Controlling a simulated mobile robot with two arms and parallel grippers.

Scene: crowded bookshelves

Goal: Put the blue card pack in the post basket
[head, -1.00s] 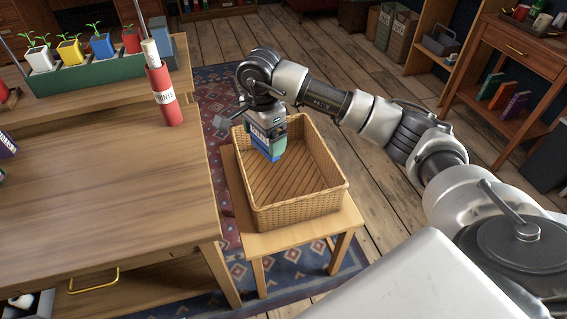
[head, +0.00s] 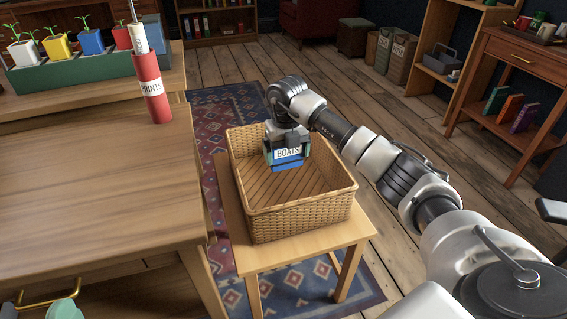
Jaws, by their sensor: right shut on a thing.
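The blue card pack (head: 287,166) has a white label reading "BOATS". My right gripper (head: 288,152) is shut on it and holds it upright over the wicker post basket (head: 300,219), near its far left part. The pack's lower edge looks to be within the basket's opening; I cannot tell whether it touches the bottom. The gripper's fingers cover part of the pack's sides. The basket looks otherwise empty, with a slatted-looking floor.
The basket stands on a small wooden stool (head: 262,256) on a patterned rug (head: 235,112). A wooden desk (head: 90,200) is at the left, with a red "PRINTS" tube (head: 151,90) and a green planter (head: 80,72) of colored pots. A side table with books (head: 508,110) stands at the right.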

